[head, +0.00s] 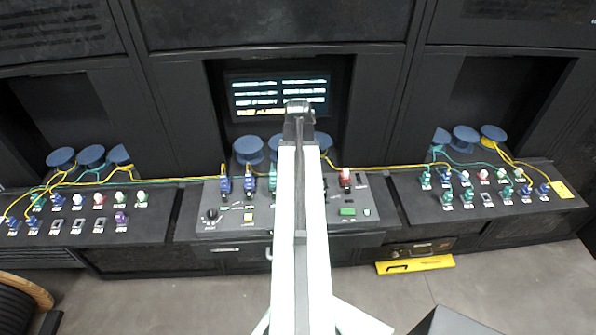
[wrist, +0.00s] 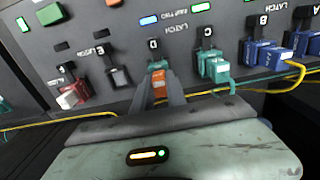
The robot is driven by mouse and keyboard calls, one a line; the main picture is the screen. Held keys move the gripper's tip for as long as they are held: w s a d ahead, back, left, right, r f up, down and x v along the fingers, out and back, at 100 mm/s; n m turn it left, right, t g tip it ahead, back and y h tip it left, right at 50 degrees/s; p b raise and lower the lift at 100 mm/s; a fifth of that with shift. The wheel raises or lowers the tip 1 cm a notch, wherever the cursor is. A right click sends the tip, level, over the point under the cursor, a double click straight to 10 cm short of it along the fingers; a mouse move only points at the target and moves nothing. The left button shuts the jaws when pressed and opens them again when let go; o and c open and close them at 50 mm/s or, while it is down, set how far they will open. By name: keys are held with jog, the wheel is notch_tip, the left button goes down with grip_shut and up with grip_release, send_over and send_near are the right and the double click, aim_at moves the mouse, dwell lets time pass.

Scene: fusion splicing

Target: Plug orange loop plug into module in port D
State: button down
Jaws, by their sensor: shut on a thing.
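My gripper (wrist: 160,92) is shut on the orange loop plug (wrist: 158,78) in the wrist view. The plug lies between the two grey fingers, right in front of port D. A small teal module (wrist: 156,65) shows at port D, below its black latch (wrist: 153,48) and the letter D. The plug's far end meets the teal module in the picture; I cannot tell how deep it sits. In the head view my arm covers port D, the plug and the fingertips.
Port C holds a teal module (wrist: 215,68); port B holds a blue one (wrist: 265,55). A red-and-white plug (wrist: 72,95) sits on the other side of D. Yellow cables (wrist: 60,121) run close by. A screen (head: 277,97) stands behind the console.

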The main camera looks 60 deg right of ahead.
jog(key=shift+f, duration=0.3)
jog(key=c, duration=1.3)
grip_release()
notch_tip(320, 180, up, 8)
jog(key=p, duration=0.7)
jog(key=shift+r+p, duration=0.1)
jog(key=shift+p, duration=0.25)
